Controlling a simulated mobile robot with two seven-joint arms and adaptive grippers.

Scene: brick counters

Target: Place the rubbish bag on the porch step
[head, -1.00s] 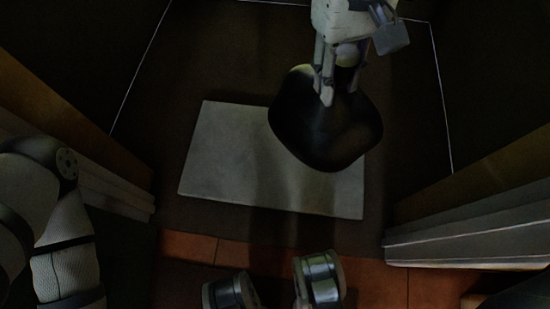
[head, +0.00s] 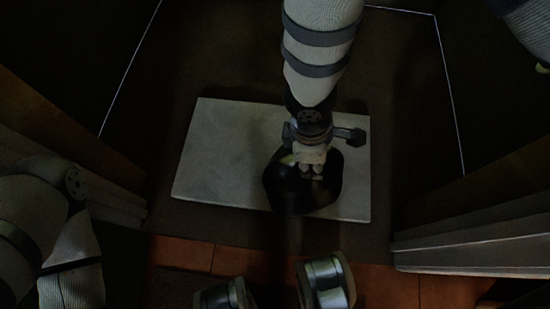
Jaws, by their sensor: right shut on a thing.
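The rubbish bag (head: 290,191) is a black rounded bundle in the head view, right of the middle of a pale grey slab. This slab (head: 220,160) looks like the porch step. My right gripper (head: 312,172) points down at the top of the bag and is shut on it. The bag appears over the slab's near right part; I cannot tell whether its underside touches the slab. The gripper and wrist hide part of the bag's top. My left arm shows at the left edge, but its gripper is out of view.
Wooden door frame parts stand on the left (head: 70,130) and on the right (head: 480,235). Terracotta tiles (head: 385,283) lie in front of the slab. The left part of the slab is bare. The surroundings are dark.

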